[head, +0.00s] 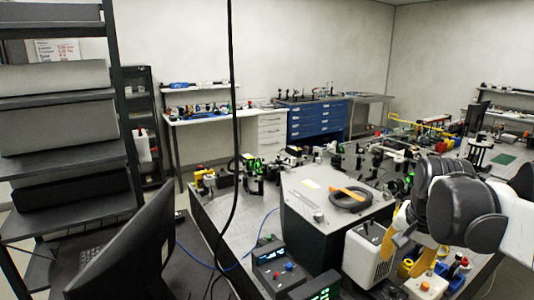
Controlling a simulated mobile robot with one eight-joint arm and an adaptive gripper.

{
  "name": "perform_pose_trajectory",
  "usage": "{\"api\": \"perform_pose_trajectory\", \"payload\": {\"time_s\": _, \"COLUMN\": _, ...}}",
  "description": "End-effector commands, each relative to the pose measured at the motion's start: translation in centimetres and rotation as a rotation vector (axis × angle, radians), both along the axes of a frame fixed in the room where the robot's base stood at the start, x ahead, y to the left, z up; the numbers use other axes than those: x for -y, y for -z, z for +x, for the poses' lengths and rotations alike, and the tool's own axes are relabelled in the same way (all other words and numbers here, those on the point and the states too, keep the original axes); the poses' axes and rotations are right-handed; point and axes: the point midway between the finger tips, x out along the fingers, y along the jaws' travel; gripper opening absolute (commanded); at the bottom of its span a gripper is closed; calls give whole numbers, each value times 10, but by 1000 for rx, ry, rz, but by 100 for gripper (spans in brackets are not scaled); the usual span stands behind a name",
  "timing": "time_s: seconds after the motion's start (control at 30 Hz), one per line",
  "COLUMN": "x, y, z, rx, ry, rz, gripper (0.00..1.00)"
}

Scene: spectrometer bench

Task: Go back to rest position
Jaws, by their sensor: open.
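My arm reaches in from the right edge, its dark rounded wrist joints in front of the bench. My gripper (404,238) shows small and partly hidden below and left of the wrist, over the right part of the bench. It is open, and I see nothing held in it. It is close in the picture to the white box-shaped device (369,256), but I cannot tell whether they touch.
The spectrometer bench (231,220) holds a large grey box (304,197) with a black ring on top, optics and control boxes (270,262). A monitor (130,250) and dark shelf (70,165) stand left. A black cable (235,110) hangs in front.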

Motion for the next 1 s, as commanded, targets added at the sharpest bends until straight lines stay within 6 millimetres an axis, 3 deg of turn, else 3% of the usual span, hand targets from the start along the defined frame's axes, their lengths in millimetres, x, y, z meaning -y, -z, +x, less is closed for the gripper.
{"api": "perform_pose_trajectory", "payload": {"time_s": 0.03, "x": -20, "y": 2, "z": -18, "rx": 31, "ry": -87, "rz": -26, "gripper": 41}}
{"api": "perform_pose_trajectory", "payload": {"time_s": 0.2, "x": -70, "y": 17, "z": -69, "rx": 143, "ry": -376, "rz": -126, "gripper": 41}}
{"api": "perform_pose_trajectory", "payload": {"time_s": 0.4, "x": -104, "y": 43, "z": -112, "rx": 246, "ry": -627, "rz": -231, "gripper": 41}}
{"api": "perform_pose_trajectory", "payload": {"time_s": 0.6, "x": -116, "y": 55, "z": -126, "rx": 287, "ry": -722, "rz": -276, "gripper": 41}}
{"api": "perform_pose_trajectory", "payload": {"time_s": 1.0, "x": -116, "y": 55, "z": -127, "rx": 289, "ry": -726, "rz": -278, "gripper": 41}}
